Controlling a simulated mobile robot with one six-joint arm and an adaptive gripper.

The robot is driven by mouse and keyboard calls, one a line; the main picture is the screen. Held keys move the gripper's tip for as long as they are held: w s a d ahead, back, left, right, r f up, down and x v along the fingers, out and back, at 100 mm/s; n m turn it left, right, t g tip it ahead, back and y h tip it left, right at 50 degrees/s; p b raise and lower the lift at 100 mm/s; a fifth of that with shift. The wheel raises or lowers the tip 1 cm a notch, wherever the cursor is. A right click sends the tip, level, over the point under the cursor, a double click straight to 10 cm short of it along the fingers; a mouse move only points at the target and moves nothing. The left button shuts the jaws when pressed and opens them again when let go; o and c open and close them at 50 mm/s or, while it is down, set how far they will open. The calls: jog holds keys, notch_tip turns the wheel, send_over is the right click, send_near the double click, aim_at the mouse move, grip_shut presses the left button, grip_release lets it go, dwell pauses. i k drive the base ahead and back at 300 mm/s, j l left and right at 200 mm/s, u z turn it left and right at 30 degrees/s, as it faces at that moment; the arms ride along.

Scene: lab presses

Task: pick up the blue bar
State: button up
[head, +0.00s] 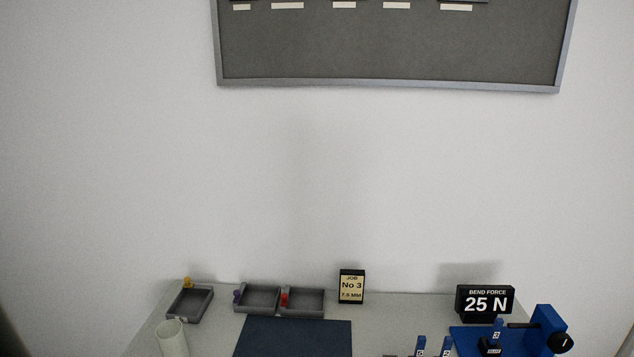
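I cannot pick out a blue bar for certain in the head view. Small blue upright pieces with white labels stand at the lower right, one (420,346) and another (446,347) at the bottom edge and a third (497,330) by the blue press (546,326). I cannot tell whether any of them is a bar or a part of a fixture. My gripper is not in view. The near part of the table is cut off by the bottom edge.
A grey table (385,312) stands against the wall. It bears a grey tray (175,305), two joined trays (280,314), a dark blue mat (293,338), a pale cylinder (172,340), a "JOB No 3 7.5 MM" card (352,286) and a "BEND FORCE 25 N" display (485,302).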

aim_at(498, 322)
jog(key=z, duration=0.95)
jog(key=i+l+u, duration=0.2)
jog(key=i+u, duration=0.15)
jog(key=i, duration=0.15)
jog(key=i+l+u, duration=0.4)
jog(key=i+j, duration=0.05)
jog(key=j, duration=0.05)
